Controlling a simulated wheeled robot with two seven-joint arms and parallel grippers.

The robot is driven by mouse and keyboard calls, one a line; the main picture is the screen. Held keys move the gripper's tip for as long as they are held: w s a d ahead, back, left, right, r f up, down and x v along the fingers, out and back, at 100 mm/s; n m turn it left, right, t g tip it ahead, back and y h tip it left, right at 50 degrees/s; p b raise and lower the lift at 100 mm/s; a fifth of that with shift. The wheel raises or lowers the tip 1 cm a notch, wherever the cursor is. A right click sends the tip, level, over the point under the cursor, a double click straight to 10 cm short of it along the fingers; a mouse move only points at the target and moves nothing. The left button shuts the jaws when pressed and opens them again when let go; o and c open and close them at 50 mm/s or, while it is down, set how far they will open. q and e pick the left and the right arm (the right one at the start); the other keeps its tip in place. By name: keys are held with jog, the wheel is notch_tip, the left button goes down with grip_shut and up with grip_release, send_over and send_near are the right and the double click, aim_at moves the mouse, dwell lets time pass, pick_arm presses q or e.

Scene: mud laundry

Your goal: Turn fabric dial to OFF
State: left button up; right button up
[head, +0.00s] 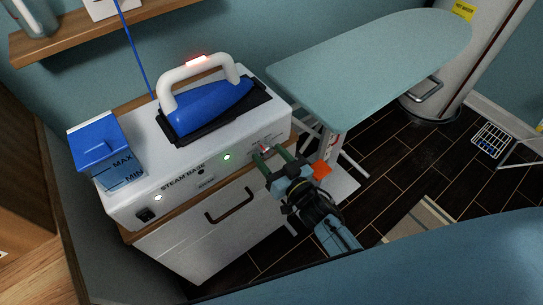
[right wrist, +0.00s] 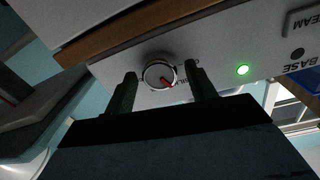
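The fabric dial (right wrist: 158,73) is a round knob with a red pointer on the front of the white steam base (head: 222,139). In the right wrist view the pointer angles toward the lower right; the lettering beside it is partly hidden. My right gripper (right wrist: 160,88) is open, with one green finger on each side of the dial. I cannot tell whether the fingers touch it. In the head view the right gripper (head: 267,155) reaches the right end of the base's front, and the dial shows small between the fingers. My left gripper is not in view.
A blue iron (head: 215,105) with a white handle rests on top of the base. A blue water tank (head: 102,150) stands at its left end. A green light (head: 227,157) glows left of the dial. An ironing board (head: 370,60) stands to the right.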

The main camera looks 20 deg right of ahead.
jog(key=c, duration=0.8)
jog(key=shift+n, duration=0.4)
jog(key=n, duration=0.4)
jog(key=shift+f+n, duration=0.1)
jog(key=shift+n, duration=0.2)
jog(key=shift+n+b, duration=0.55)
jog(key=shift+n, duration=1.75)
jog(key=shift+d, duration=0.1)
jog(key=o, duration=1)
